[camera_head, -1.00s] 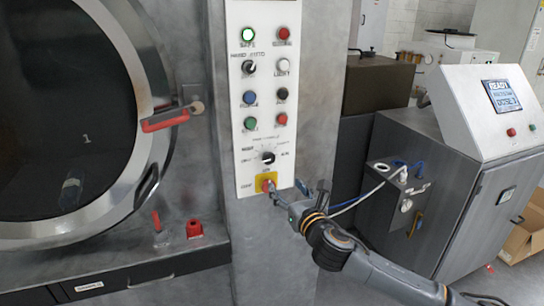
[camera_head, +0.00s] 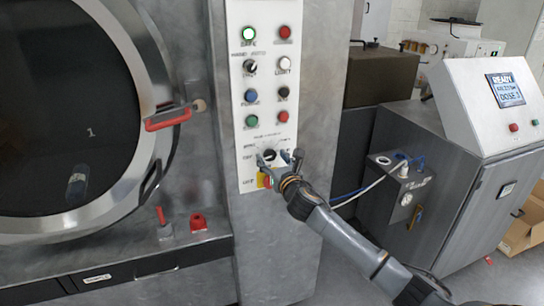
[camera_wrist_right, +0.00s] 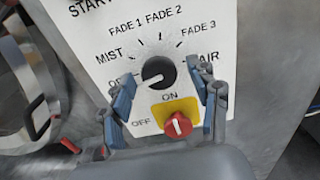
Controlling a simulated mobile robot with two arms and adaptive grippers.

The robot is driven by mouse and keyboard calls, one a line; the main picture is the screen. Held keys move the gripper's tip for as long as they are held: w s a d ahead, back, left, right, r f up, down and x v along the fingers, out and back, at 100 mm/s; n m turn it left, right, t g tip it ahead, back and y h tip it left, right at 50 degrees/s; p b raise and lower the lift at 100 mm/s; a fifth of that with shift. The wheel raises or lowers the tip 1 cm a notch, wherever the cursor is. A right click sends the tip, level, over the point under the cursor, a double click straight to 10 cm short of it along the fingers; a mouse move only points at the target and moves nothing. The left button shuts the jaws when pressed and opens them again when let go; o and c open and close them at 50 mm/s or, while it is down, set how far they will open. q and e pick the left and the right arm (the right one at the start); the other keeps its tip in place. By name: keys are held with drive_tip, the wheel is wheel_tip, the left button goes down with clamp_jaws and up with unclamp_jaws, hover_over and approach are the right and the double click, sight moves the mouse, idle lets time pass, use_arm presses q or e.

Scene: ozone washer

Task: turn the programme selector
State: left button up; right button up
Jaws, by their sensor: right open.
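The programme selector is a round black knob (camera_wrist_right: 159,73) on the white control panel (camera_head: 269,60). In the right wrist view its white mark points left, towards the partly hidden "OFF" label. My right gripper (camera_wrist_right: 164,98) is open, with one finger to the left of the knob and one to the right. I see no contact with the knob. In the head view the right gripper (camera_head: 280,158) is at the lower part of the panel and the knob (camera_head: 269,154) shows between its fingers. My left gripper is not in view.
A red switch (camera_wrist_right: 178,125) on a yellow plate sits just below the knob, close to the right finger. Buttons fill the panel above. A washer door with a red handle (camera_head: 172,118) is at left. A grey cabinet (camera_head: 440,170) stands at right.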

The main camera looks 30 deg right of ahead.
drive_tip(key=shift+w, duration=0.25)
drive_tip(key=c, duration=1.2)
drive_tip(key=shift+o, duration=0.2)
